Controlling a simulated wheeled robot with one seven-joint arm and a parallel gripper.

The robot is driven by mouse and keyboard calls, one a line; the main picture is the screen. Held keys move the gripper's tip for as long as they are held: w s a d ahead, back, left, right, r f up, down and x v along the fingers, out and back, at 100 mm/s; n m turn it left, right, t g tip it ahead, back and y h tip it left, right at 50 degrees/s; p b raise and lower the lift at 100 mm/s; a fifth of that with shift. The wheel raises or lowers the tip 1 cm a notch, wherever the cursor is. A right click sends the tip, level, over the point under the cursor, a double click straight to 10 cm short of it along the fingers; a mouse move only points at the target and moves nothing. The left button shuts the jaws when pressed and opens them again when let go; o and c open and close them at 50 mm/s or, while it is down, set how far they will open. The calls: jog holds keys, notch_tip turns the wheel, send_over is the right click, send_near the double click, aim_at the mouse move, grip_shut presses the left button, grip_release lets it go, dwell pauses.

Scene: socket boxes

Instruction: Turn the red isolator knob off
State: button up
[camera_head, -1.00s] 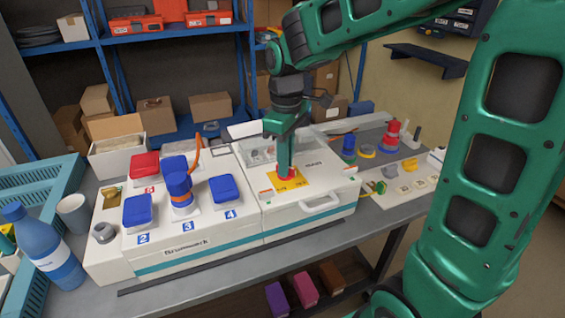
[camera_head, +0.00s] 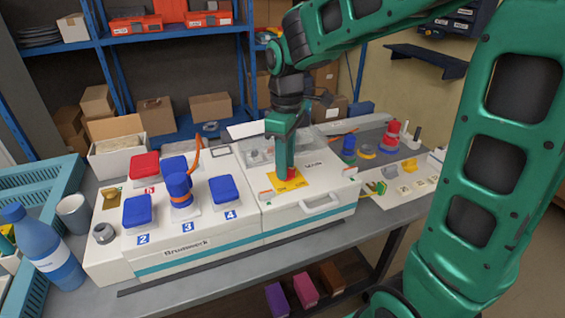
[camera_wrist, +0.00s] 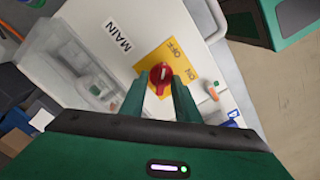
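The red isolator knob (camera_wrist: 161,77) sits on a yellow plate (camera_wrist: 163,52) marked OFF and ON, next to the word MAIN. A pale line on the knob runs roughly up and down in the wrist view; I cannot tell for sure which mark it indicates. My gripper (camera_wrist: 160,84) is open, its green fingers on either side of the knob with a small gap at the left. In the head view my gripper (camera_head: 285,176) points down at the yellow plate (camera_head: 277,187), and the knob (camera_head: 292,174) shows partly beside the fingers.
The white box (camera_head: 310,225) has a front handle (camera_head: 320,203) and a clear cover. Blue socket caps, a red cap (camera_head: 145,165) and a blue plug (camera_head: 180,188) with an orange cable stand to the left. A blue bottle (camera_head: 45,246) is at far left.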

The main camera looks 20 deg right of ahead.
notch_tip(320, 180, up, 11)
jog(key=shift+f, duration=0.15)
dwell(0.4)
dwell(0.4)
jog(key=s+d+f+m, duration=0.6)
jog(key=s+d+m, duration=0.1)
jog(key=s, duration=0.5)
jog(key=s+d+f+m, duration=0.6)
jog(key=s+d+m, duration=0.2)
jog(key=s+d, duration=0.2)
jog(key=shift+s+f+m, duration=0.15)
jog(key=shift+s+m, duration=0.15)
jog(key=shift+s, duration=0.7)
jog(key=shift+w+f, duration=0.25)
jog(key=shift+w, duration=0.4)
